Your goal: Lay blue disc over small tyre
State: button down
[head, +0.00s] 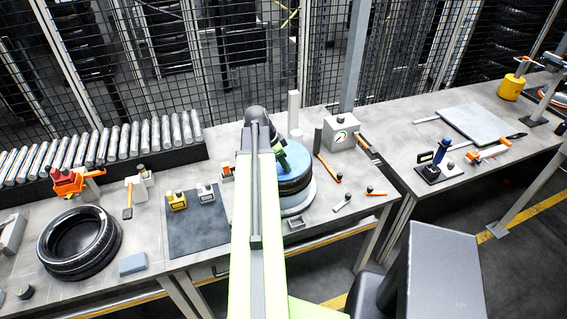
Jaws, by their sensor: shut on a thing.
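The blue disc (297,151) lies flat over a small black tyre (297,185), or just above it; I cannot tell whether they touch. The tyre lies on a pale round base (297,206) on the bench. My gripper (285,161) is at the disc's left side and is shut on it. My arm hides the fingertips and the left parts of the disc, tyre and base. A larger black tyre (79,243) lies flat on the left part of the bench.
A grey gauge box (341,134) and an orange-handled hammer (328,168) stand or lie right of the tyre. A dark mat (196,235) with small yellow and white blocks is left of my arm. A roller conveyor (110,148) runs behind, before a mesh fence.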

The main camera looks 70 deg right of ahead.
dwell(0.3)
jog(key=c, duration=1)
grip_release()
jog(key=shift+c, duration=0.2)
jog(key=shift+r, duration=0.1)
notch_tip(320, 180, up, 7)
jog(key=p, duration=0.7)
